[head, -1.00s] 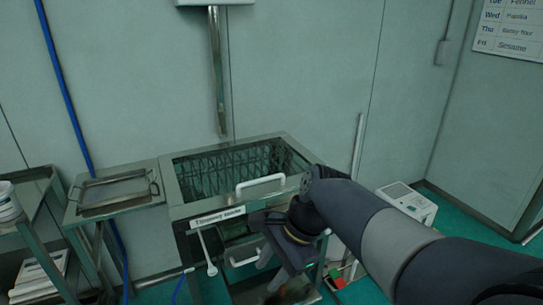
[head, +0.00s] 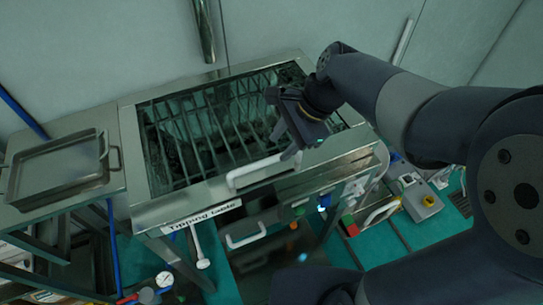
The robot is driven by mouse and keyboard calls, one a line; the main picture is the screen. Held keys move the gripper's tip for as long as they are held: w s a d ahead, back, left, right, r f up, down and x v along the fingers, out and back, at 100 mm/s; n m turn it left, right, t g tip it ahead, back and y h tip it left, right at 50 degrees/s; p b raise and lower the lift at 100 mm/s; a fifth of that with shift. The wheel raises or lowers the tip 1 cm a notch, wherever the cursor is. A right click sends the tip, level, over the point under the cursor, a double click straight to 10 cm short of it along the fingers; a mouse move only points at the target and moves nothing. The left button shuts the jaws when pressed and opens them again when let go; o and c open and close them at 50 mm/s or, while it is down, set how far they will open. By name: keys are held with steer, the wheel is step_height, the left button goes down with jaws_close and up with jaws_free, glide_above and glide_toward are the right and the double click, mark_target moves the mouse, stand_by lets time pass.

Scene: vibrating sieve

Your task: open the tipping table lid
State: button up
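The tipping table (head: 150,214) stands in the middle of the head view, with a metal frame and a label on its front edge. Its lid (head: 195,135) is a dark, see-through panel over a rack of bars and lies flat, closed. A white bar handle (head: 262,171) is fixed near the lid's front edge. My gripper (head: 285,143) is just above and behind the right end of this handle, fingers pointing down. The fingers look apart, with nothing seen between them. Whether a finger touches the handle cannot be told.
A metal tray (head: 62,170) rests on a side stand at left. A second white handle (head: 246,235) is lower on the table's front. A lever (head: 200,250) hangs beside it. A grey control box (head: 420,197) and red and green buttons (head: 349,224) are at right.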

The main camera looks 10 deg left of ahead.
mark_target(268, 161)
steer(key=x, duration=0.6)
steer(key=shift+w+a+f, duration=0.1)
steer(key=shift+w+f, duration=0.05)
steer(key=shift+f, duration=0.1)
jaws_close()
stand_by(0.3)
